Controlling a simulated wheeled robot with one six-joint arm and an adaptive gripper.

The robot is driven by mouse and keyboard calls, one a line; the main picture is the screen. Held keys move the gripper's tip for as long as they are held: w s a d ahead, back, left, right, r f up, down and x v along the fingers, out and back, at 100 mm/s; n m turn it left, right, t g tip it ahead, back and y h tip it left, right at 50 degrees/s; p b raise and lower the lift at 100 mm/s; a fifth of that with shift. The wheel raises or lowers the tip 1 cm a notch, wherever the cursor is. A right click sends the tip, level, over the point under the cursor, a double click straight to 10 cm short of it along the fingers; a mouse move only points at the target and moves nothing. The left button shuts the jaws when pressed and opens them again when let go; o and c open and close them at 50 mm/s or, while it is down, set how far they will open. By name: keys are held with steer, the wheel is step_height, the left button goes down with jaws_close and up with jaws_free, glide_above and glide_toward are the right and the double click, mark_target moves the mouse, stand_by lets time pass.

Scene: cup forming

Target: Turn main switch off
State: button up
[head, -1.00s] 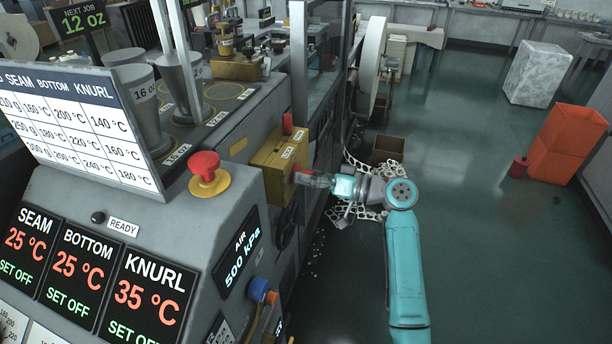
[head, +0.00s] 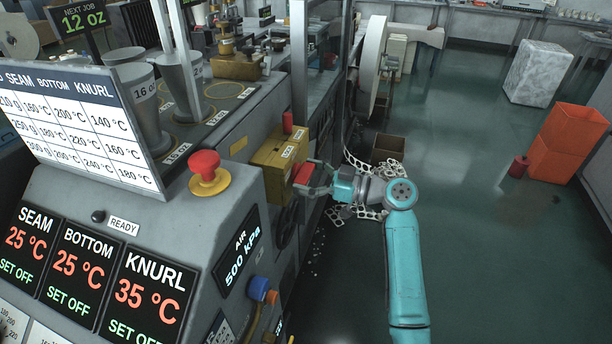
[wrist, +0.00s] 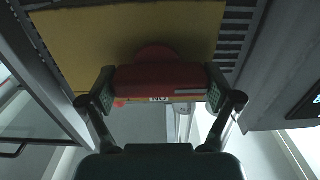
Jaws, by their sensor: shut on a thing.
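The main switch is a yellow box (head: 272,168) on the side of the grey machine, with a red handle (head: 304,174) on its right face. In the wrist view the red handle (wrist: 160,78) lies crosswise in front of the yellow plate (wrist: 140,35). My gripper (head: 312,178) is at the handle. In the wrist view my gripper (wrist: 160,88) has one finger against each end of the handle, shut on it. A small label below the handle is partly hidden.
A red mushroom button (head: 207,170) sits on the machine's near corner. A frame post (head: 299,60) and a large wheel (head: 368,65) stand beyond the box. A brown bin (head: 388,148) and white perforated scrap (head: 375,170) lie on the floor behind my arm.

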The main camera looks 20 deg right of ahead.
steer(key=shift+f, duration=0.1)
stand_by(0.3)
steer(key=o, duration=0.9)
steer(key=shift+c, duration=0.2)
steer(key=v, duration=1.2)
